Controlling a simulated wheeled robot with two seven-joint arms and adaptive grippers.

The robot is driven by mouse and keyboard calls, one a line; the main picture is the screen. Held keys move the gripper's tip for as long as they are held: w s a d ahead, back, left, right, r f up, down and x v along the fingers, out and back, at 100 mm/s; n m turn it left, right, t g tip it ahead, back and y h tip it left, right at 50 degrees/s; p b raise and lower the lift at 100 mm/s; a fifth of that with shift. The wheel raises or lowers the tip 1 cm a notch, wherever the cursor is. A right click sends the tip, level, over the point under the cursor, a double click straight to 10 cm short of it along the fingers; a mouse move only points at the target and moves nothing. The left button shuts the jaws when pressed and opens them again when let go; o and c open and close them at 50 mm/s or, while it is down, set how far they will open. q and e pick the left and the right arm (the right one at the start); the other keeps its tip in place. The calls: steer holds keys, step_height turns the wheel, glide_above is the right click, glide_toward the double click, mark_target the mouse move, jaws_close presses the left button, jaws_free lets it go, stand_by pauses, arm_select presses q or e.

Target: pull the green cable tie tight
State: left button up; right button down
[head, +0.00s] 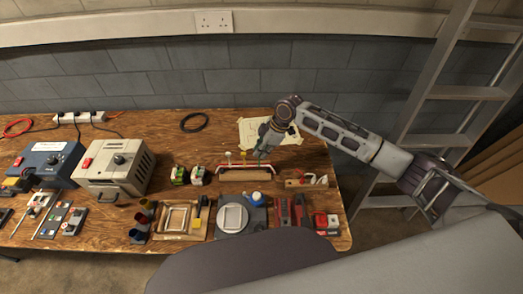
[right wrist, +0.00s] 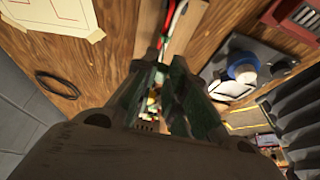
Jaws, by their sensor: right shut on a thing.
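My right gripper (head: 260,153) reaches in from the right and is over the back edge of a wooden block with a red bar (head: 246,176). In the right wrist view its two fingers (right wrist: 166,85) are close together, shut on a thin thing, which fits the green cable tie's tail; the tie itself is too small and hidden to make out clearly. A yellow-tipped stem (head: 228,154) and a red-tipped stem (head: 243,154) stand upright at the block, left of the gripper. The block with its red bar also shows beyond the fingers in the right wrist view (right wrist: 152,30). My left gripper is not in view.
A paper sheet (head: 286,138) lies behind the gripper, with a black cable ring (head: 193,122) to its left. Green-and-white items (head: 180,175) stand left of the block. A ladder (head: 458,93) stands right.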

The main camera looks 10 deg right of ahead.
steer(key=c, duration=1.4)
jaws_free()
steer(key=shift+c, duration=0.2)
steer(key=shift+r, duration=0.15)
steer(key=w+v, duration=0.1)
steer(key=v, duration=1)
steer(key=shift+s+d+r, duration=0.2)
steer(key=shift+s+r, duration=0.1)
steer(key=shift+s, duration=0.2)
steer(key=shift+s+f, duration=0.1)
steer(key=shift+s, duration=0.05)
